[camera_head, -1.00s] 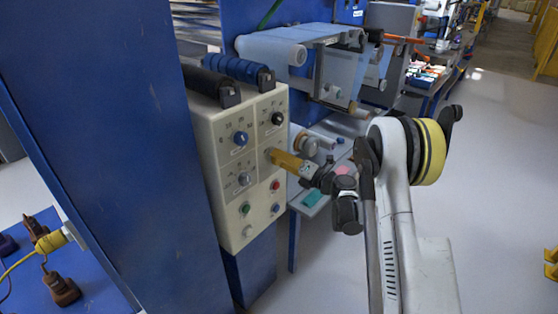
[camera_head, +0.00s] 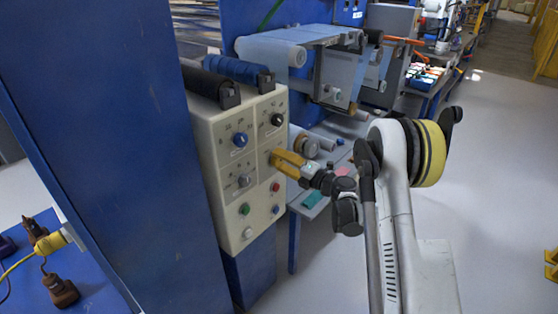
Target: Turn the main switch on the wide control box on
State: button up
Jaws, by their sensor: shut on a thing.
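The wide control box (camera_head: 222,150) is cream coloured and stands upright beside a blue post. Its face carries a blue knob (camera_head: 240,140), a black knob (camera_head: 277,119), a grey knob (camera_head: 243,181), and red, green, blue and white buttons. My gripper (camera_head: 274,158), with yellow fingers, is at the right middle of the face, below the black knob. Its fingertips meet the panel and are shut on a switch there. The fingers hide that switch, so its setting cannot be read.
The blue post (camera_head: 130,150) fills the left side. Film rollers (camera_head: 285,50) stand behind the box. A low table (camera_head: 310,198) with small coloured items is behind my gripper. A yellow plug (camera_head: 50,243) lies at lower left.

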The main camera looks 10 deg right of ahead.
jog(key=o, duration=1.2)
jog(key=shift+c, duration=0.2)
jog(key=v, duration=1.2)
